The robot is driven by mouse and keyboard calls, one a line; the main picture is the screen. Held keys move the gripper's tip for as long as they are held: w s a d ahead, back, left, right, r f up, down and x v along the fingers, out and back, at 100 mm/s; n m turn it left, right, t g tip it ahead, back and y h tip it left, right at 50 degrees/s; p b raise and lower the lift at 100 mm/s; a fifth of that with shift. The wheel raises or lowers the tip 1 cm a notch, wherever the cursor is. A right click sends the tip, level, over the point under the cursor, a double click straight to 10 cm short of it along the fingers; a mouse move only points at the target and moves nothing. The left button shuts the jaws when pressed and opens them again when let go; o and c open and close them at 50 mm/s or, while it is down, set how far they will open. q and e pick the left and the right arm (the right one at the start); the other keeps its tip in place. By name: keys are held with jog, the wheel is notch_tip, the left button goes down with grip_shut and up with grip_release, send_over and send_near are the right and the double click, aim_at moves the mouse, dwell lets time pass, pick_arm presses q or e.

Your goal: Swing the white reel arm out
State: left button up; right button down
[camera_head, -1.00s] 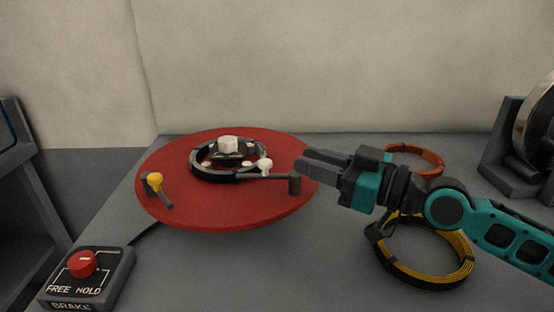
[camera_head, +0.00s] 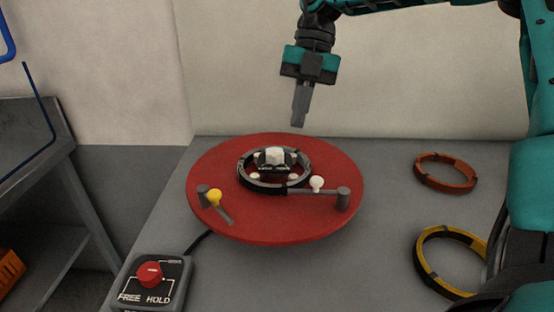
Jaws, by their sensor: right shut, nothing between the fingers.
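The red round reel plate (camera_head: 235,155) lies on the grey bench. A black ring (camera_head: 246,179) with a white hub block (camera_head: 274,155) stands at its middle. The white-knobbed reel arm (camera_head: 317,184) reaches from near the ring toward the plate's right edge, ending at a dark grey post (camera_head: 343,199). The yellow-knobbed arm (camera_head: 214,197) is at the plate's left front, beside another grey post (camera_head: 203,196). My right gripper (camera_head: 299,122) is shut and empty, pointing down above the far side of the plate and clear of it. My left gripper is out of view.
A brake box (camera_head: 150,275) with a red knob and FREE and HOLD marks sits at the front left. An orange coil (camera_head: 445,172) and a yellow-black coil (camera_head: 448,262) lie on the bench at the right, the latter partly behind my arm.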

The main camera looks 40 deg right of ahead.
aim_at(317, 187)
jog(key=f, duration=0.3)
jog(key=s+f+h, duration=0.1)
jog(key=f, duration=0.1)
jog(key=f+h+b, duration=0.1)
jog(key=f, duration=0.2)
jog(key=shift+s+f+g, duration=0.3)
jog(key=shift+s, duration=0.05)
jog(key=shift+s+a+f, duration=0.15)
jog(key=shift+s+a, duration=0.85)
jog(key=shift+s, duration=0.05)
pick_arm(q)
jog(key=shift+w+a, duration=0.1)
pick_arm(e)
jog(key=shift+s+a+f, duration=0.2)
jog(key=shift+s+a, duration=0.1)
pick_arm(q)
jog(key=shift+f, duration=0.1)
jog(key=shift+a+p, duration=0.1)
jog(key=shift+p, duration=0.25)
